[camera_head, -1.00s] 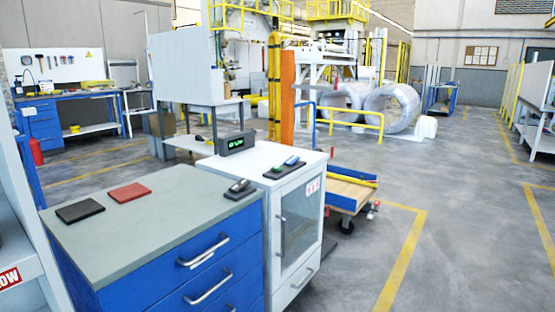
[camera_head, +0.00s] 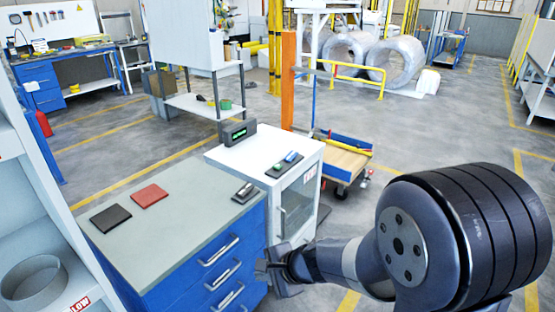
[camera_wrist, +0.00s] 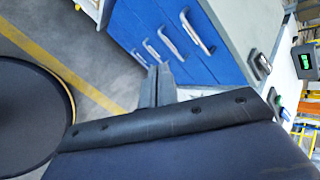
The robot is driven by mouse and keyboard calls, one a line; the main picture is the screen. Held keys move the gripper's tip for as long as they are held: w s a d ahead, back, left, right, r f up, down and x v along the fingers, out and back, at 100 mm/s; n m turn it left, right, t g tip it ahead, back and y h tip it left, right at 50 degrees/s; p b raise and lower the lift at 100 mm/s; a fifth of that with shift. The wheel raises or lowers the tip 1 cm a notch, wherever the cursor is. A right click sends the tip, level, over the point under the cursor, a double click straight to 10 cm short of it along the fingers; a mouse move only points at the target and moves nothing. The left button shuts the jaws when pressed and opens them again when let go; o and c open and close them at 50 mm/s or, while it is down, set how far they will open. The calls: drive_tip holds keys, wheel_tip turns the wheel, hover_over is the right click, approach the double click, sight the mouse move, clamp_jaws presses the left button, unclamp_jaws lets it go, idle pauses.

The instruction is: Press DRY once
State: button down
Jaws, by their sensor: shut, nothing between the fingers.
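No label reading DRY is legible in either view. A dark box with a green display (camera_head: 238,132) stands at the back of a white cabinet (camera_head: 225,157) with a glass door; the box also shows at the right edge of the wrist view (camera_wrist: 306,63). A black pad with small items (camera_head: 285,164) lies on the cabinet top. My gripper (camera_head: 268,272) is shut and empty, in front of the blue drawers and below the cabinet top, apart from both. Its fingers (camera_wrist: 158,86) show in the wrist view near the drawer handles.
A blue drawer unit (camera_head: 215,270) with a grey top holds a black pad (camera_head: 110,218), a red pad (camera_head: 150,195) and a small dark device (camera_head: 244,191). A wooden cart (camera_head: 338,160) stands behind the white cabinet. A shelf with a ring (camera_head: 35,280) stands at left.

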drive_tip(key=w+a+r+m+t+p, duration=0.1)
drive_tip(key=w+a+r+m+p, duration=0.1)
drive_tip(key=w+r+m+p, duration=0.2)
wheel_tip(320, 180, up, 2)
drive_tip(key=p, duration=0.3)
drive_tip(key=shift+w+a+m+p, duration=0.15)
drive_tip(key=shift+w+m+p, duration=0.15)
drive_tip(key=shift+w+m, duration=0.1)
drive_tip(key=shift+w+r, duration=0.1)
